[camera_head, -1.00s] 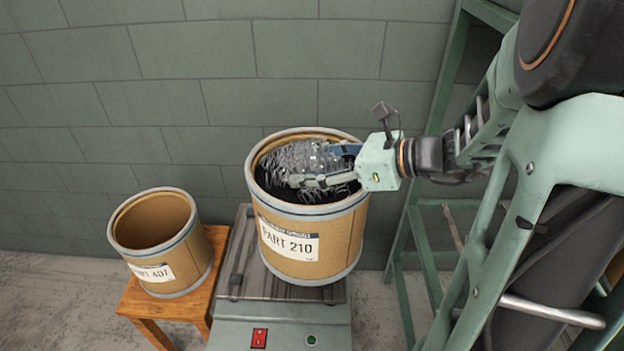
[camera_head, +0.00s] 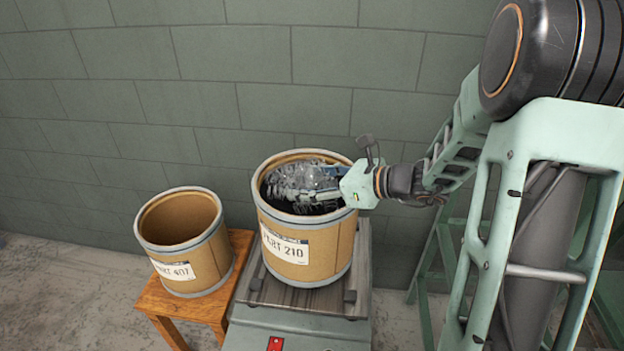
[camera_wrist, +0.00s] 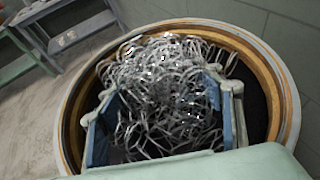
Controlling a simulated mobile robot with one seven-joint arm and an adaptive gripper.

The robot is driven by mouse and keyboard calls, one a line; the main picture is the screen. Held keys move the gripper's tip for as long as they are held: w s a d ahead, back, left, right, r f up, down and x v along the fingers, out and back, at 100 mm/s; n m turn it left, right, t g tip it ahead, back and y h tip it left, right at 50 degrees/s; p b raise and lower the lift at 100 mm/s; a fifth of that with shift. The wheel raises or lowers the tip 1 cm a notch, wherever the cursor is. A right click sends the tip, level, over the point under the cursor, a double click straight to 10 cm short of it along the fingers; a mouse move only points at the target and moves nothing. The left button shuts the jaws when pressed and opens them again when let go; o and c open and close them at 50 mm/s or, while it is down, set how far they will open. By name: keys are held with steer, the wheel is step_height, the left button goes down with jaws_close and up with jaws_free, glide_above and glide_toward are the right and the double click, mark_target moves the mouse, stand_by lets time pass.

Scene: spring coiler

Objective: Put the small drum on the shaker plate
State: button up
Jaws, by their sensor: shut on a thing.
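The smaller drum, marked PART 407 (camera_head: 185,255), stands upright and open on a wooden stool (camera_head: 170,302) at left, its visible inside empty. A larger drum, marked PART 210 (camera_head: 312,250), stands upright on the shaker plate (camera_head: 300,297). My gripper (camera_head: 305,185) reaches from the right into the mouth of the PART 210 drum. It is shut on a tangle of metal springs (camera_head: 290,180), level with the rim or slightly below. In the wrist view, both fingers flank the tangle (camera_wrist: 165,90) inside the drum's rim (camera_wrist: 285,75). The fingertips are partly hidden by springs.
The shaker base (camera_head: 250,335) has a red switch (camera_head: 275,343) in front. A green metal frame (camera_head: 432,265) stands at right. A grey block wall (camera_head: 290,70) is close behind the drums. Bare floor (camera_head: 65,290) shows at far left.

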steer(key=shift+f, duration=1.1)
steer(key=o, duration=2.1)
steer(key=shift+s+d+f, duration=0.1)
steer(key=p+v, duration=0.1)
steer(key=v, duration=1.1)
steer(key=shift+s, duration=0.1)
